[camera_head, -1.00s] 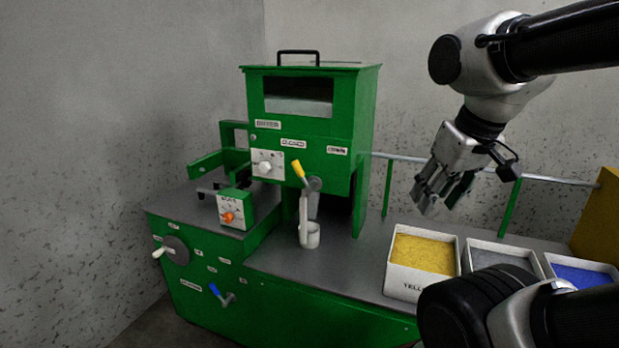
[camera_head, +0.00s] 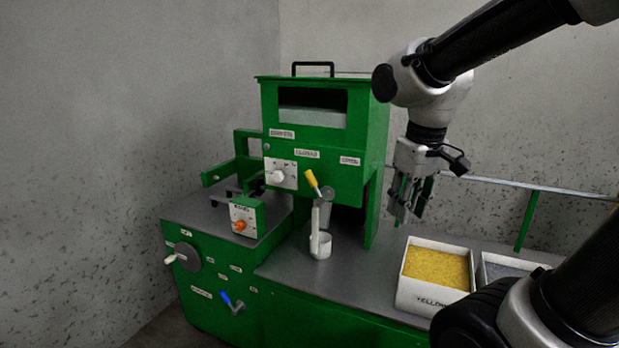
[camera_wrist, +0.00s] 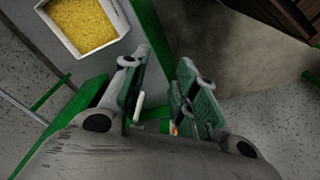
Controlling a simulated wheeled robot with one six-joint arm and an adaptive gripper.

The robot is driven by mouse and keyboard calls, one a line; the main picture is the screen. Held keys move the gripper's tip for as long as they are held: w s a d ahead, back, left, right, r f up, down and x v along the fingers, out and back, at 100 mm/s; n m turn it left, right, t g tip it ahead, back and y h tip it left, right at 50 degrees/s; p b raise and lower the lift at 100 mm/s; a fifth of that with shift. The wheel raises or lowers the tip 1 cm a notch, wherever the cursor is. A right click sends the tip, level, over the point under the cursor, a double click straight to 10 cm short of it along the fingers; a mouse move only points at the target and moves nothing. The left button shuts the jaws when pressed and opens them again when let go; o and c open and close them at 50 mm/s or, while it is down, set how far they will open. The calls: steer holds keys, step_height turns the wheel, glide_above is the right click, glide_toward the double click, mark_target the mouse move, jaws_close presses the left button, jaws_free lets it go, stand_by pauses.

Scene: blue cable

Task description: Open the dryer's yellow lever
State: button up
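The dryer (camera_head: 325,135) is a green box with a dark window and a black top handle. Its yellow lever (camera_head: 311,180) sticks up and left from a grey pivot low on the dryer's front. My gripper (camera_head: 405,215) hangs fingers down, to the right of the lever and apart from it, near the dryer's right side. In the wrist view the two green-padded fingers (camera_wrist: 165,100) stand apart with nothing clearly between them. A small white piece shows beyond the fingers there, too small to name.
A white cup (camera_head: 320,245) stands on the grey bench below the lever. A bin of yellow granules (camera_head: 402,293) and a bin of grey granules (camera_head: 483,272) stand at right. A rail (camera_head: 480,182) runs behind them. A blue lever (camera_head: 229,300) is on the lower front.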

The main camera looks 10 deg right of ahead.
steer(key=w+a+f+n, duration=0.1)
steer(key=w+a, duration=0.2)
steer(key=w, duration=0.4)
steer(key=w+a+f+n+h, duration=0.1)
steer(key=w+a, duration=0.2)
steer(key=w, duration=0.3)
steer(key=w+a+f+n, duration=0.1)
steer(key=w+a, duration=0.2)
steer(key=w, duration=0.4)
step_height(320, 180, up, 4)
steer(key=t, duration=0.4)
glide_above(309, 171)
steer(key=s, duration=0.3)
steer(key=shift+w+a, duration=0.25)
steer(key=shift+a, duration=0.1)
steer(key=shift+m+g, duration=0.3)
steer(key=x, duration=0.7)
steer(key=shift+f, duration=0.1)
steer(key=shift+c, duration=0.4)
jaws_close()
